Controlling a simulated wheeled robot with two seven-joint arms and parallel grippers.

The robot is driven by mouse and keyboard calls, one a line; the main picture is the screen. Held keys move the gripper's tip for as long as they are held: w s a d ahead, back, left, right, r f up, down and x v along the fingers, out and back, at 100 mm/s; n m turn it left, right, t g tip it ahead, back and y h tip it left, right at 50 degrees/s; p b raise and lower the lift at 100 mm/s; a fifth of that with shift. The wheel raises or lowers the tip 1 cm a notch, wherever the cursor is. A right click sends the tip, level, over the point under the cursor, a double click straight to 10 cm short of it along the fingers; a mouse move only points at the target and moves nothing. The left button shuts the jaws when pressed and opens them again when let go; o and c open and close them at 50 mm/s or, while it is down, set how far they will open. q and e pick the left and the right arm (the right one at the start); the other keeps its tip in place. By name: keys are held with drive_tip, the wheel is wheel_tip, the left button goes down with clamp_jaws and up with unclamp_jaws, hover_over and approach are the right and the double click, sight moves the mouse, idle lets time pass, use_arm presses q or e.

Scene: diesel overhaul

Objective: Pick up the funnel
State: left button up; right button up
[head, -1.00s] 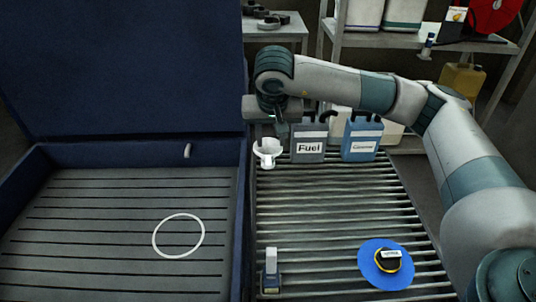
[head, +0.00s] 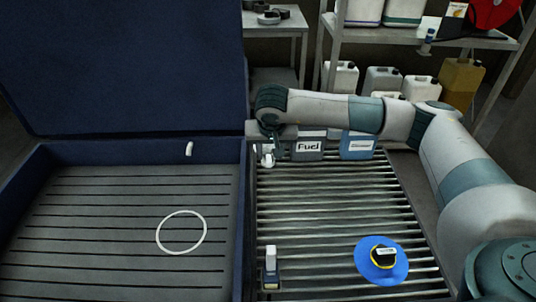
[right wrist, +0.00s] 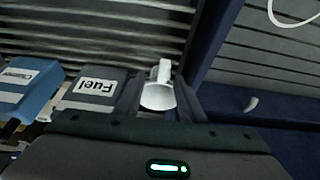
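The white funnel (head: 267,158) stands at the far left of the slatted table, beside the grey Fuel can. It also shows in the right wrist view (right wrist: 159,92), with its narrow spout and wide cone. My right gripper (head: 271,146) is low at the funnel and hides part of it in the head view. In the right wrist view its dark fingers (right wrist: 159,103) stand apart on either side of the cone. I cannot tell whether they touch it. My left gripper is not in view.
The grey Fuel can (head: 308,147) and a blue can (head: 357,147) stand close right of the funnel. A blue bin wall (head: 246,220) borders the table on the left. A blue disc (head: 365,262) and a small bottle (head: 271,263) are at the front. The table's middle is clear.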

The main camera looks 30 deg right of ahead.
sight(269, 158)
drive_tip(key=shift+w+f+p, duration=0.1)
drive_tip(key=shift+f+p, duration=0.25)
drive_tip(key=shift+p, duration=0.1)
drive_tip(key=p+x, duration=0.1)
drive_tip(key=x, duration=0.1)
drive_tip(key=p+x, duration=0.1)
drive_tip(key=shift+w+a+f, duration=0.1)
drive_tip(key=shift+a+f, duration=0.05)
drive_tip(key=shift+f, duration=0.25)
drive_tip(key=shift+w+f, duration=0.1)
drive_tip(key=shift+f, duration=0.2)
drive_tip(key=shift+c, duration=0.6)
clamp_jaws()
